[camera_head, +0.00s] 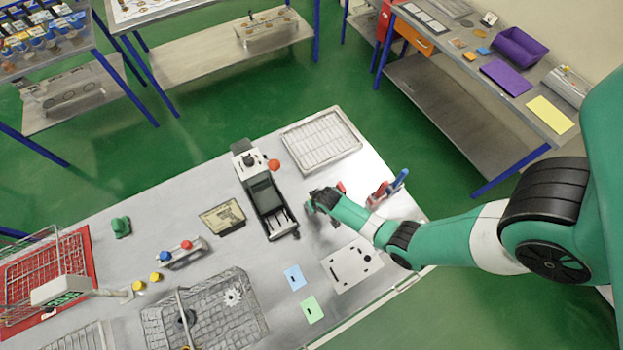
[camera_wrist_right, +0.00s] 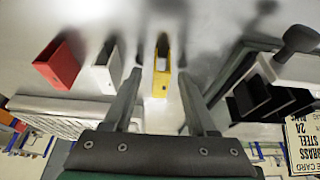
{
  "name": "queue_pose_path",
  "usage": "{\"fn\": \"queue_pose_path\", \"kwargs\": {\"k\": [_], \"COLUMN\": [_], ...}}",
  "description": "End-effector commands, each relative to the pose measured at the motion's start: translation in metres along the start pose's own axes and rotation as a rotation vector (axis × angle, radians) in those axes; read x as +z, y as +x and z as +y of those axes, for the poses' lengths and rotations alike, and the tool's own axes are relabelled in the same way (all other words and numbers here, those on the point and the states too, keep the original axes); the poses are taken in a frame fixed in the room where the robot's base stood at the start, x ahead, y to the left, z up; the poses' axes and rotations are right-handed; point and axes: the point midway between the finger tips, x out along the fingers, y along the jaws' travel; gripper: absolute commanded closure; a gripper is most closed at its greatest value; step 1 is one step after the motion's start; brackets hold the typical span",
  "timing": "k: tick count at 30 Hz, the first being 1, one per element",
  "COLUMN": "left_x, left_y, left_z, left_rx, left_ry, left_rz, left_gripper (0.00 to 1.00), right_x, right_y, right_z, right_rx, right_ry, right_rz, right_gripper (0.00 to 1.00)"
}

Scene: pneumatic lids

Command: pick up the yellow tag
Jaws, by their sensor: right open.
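The yellow tag (camera_wrist_right: 161,68) shows in the right wrist view as a narrow upright yellow piece with a dark opening, standing on the grey table. My right gripper (camera_wrist_right: 161,78) is open, with one finger on each side of the tag in the picture; I see no contact. In the head view my right gripper (camera_head: 314,202) is low over the table, right of the black and white machine, and the yellow tag cannot be made out there. My left gripper is not in view.
A white tag (camera_wrist_right: 107,72) and a red tag (camera_wrist_right: 58,64) stand left of the yellow one in the wrist view. The black and white machine (camera_head: 262,190) is close by the right gripper. A grey tray (camera_head: 321,140) lies behind, and a white plate (camera_head: 352,265) lies in front.

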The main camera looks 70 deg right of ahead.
Motion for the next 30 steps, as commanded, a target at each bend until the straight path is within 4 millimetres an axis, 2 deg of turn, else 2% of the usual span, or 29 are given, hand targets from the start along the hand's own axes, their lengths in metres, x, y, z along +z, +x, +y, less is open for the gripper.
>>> {"fn": "queue_pose_path", "kwargs": {"k": [5,14,26,30], "left_x": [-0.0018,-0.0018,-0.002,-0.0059], "left_y": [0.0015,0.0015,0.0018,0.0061], "left_z": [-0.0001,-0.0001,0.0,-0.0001], "left_rx": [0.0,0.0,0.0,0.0], "left_ry": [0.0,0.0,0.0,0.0], "left_rz": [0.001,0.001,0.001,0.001], "left_gripper": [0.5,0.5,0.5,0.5], "right_x": [-0.0009,-0.0009,-0.0012,-0.0036], "right_y": [-0.0019,-0.0019,-0.0022,-0.0079], "right_z": [-0.0001,-0.0002,-0.0002,-0.0005], "right_rx": [0.0,0.0,0.0,-0.001], "right_ry": [0.0,0.0,0.0,-0.001], "right_rz": [0.0,0.0,0.001,0.001], "right_gripper": [0.44,0.98,1.0,1.0]}}
